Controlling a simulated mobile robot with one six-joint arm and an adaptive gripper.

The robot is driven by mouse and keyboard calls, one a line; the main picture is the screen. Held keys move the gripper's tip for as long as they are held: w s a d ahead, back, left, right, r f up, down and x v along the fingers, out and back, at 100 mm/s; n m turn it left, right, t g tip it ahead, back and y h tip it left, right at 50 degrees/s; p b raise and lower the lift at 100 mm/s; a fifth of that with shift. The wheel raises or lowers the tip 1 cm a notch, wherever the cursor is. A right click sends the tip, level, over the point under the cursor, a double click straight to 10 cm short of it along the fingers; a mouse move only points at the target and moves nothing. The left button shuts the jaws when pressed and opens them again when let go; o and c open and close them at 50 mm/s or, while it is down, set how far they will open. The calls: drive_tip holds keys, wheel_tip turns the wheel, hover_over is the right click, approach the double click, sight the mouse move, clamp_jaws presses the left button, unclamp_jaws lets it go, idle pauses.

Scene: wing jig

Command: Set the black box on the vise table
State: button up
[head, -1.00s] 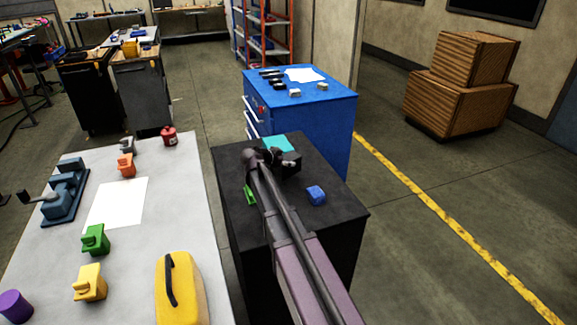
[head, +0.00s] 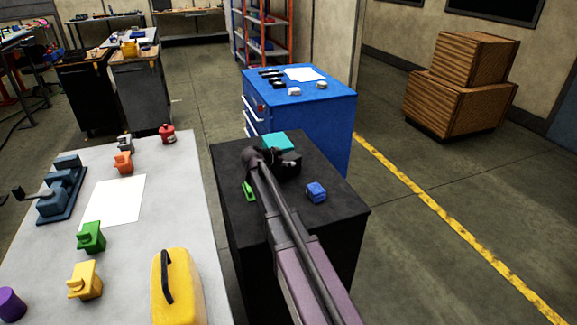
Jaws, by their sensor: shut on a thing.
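The black box (head: 291,166) is on or just above the top of the black cabinet (head: 327,224), and I cannot tell whether it touches it. My gripper (head: 279,160) is at the box and shut on it; my arm hides part of the box and the fingertips. The vise table (head: 206,246) is the light grey table on the left. It bears a blue vise (head: 62,192) at its left side and a white sheet (head: 113,201).
A teal piece (head: 277,141), a green piece (head: 249,191) and a blue block (head: 316,192) lie on the cabinet near the box. The vise table also holds a yellow case (head: 177,289), coloured blocks and a red can (head: 167,134). Its middle right is bare.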

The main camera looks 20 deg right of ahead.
drive_tip(key=shift+f, duration=0.4)
drive_tip(key=o, duration=1.1)
drive_tip(key=shift+s+a+r, duration=0.3)
drive_tip(key=shift+a+r, duration=0.05)
drive_tip(key=shift+a, duration=0.05)
drive_tip(key=p+v, duration=0.5)
drive_tip(key=v, duration=0.6)
